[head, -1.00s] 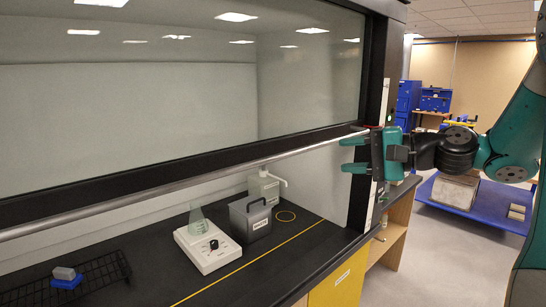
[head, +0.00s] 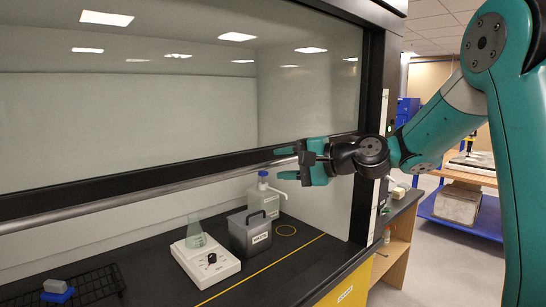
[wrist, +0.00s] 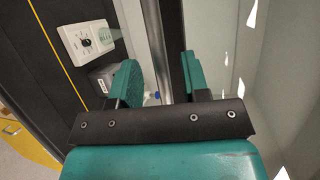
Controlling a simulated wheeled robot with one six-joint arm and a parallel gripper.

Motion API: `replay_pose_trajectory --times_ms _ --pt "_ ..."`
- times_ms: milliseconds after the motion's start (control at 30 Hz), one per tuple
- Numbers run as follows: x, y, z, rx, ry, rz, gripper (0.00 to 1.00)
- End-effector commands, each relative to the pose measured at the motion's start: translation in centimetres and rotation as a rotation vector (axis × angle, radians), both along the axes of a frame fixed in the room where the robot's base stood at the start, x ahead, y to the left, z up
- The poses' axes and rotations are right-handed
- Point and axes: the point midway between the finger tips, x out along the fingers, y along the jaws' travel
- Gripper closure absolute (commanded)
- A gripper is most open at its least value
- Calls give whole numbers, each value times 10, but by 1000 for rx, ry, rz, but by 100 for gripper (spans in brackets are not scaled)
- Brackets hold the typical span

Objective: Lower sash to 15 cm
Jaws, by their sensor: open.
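The fume hood sash is a large glass pane with a dark lower frame (head: 90,188) in the head view. It stands partly raised, with a gap above the black worktop (head: 150,268). A long silver handle bar (head: 150,195) runs along its lower front; it also shows in the wrist view (wrist: 154,30). My gripper (head: 284,163) is open near the bar's right part, one teal finger above the bar and one below. In the wrist view the bar passes between the open fingers (wrist: 158,75). Contact with the bar cannot be told.
Inside the hood stand a white stirrer (head: 205,262) with a flask (head: 195,233), a grey box (head: 250,235), a blue-capped bottle (head: 263,198) and a black rack (head: 95,285). A yellow line (head: 260,269) crosses the worktop. The dark right post (head: 371,120) is near my arm.

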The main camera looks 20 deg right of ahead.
Motion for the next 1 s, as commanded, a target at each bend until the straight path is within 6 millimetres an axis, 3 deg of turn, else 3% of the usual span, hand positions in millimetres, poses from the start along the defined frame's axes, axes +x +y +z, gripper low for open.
replay_pose_trajectory --times_ms 200,567,767,1000 --pt "20 17 -4 0 1 2 58" --pt "23 20 -6 -1 -1 0 58" --pt "23 20 -6 -1 -1 0 100" --pt "23 20 -9 -1 1 0 100"
